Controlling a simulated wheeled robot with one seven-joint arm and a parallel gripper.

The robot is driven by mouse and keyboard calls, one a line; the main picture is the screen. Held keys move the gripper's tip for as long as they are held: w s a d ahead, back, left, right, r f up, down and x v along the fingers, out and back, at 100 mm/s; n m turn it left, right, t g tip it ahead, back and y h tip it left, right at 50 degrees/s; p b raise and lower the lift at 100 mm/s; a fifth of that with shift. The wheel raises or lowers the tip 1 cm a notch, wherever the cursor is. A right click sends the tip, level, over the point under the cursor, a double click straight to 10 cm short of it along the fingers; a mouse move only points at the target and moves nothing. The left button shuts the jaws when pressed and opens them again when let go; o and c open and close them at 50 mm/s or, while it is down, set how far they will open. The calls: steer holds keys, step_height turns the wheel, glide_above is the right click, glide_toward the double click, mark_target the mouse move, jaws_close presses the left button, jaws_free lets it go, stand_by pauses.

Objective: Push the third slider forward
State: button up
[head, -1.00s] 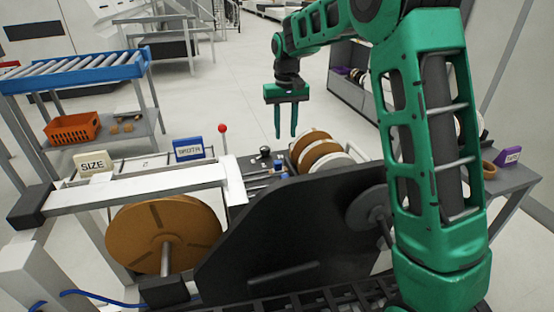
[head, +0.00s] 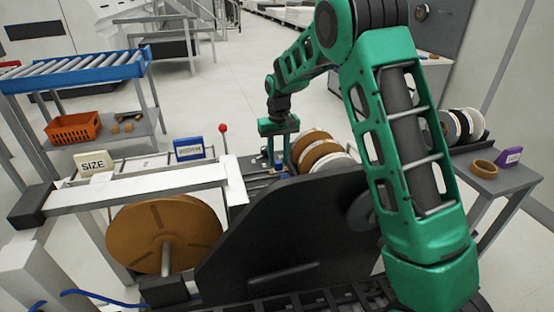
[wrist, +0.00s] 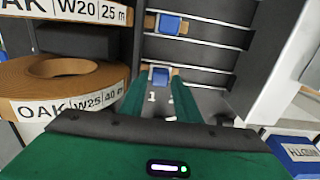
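My gripper (head: 279,163) points down at the slider rods beside the tape rolls. A second blue slider (wrist: 171,25) sits on a rod farther up in that view. Each slider has a small tan piece at its side. Any other slider is hidden or too small to pick out. In the head view, my gripper and the black panel partly hide the sliders.
Tape rolls (head: 318,148) stand close to the right of my gripper; labelled rolls (wrist: 62,85) fill the wrist view's left. A black panel (head: 290,235) is in front. A red-knobbed lever (head: 223,128) and blue sign (head: 189,149) stand to the left.

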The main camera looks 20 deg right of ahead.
steer(key=shift+f, duration=0.2)
jaws_close()
steer(key=a, duration=0.9)
steer(key=shift+a, duration=0.3)
jaws_free()
steer(key=shift+a, duration=0.1)
steer(key=shift+r, duration=0.1)
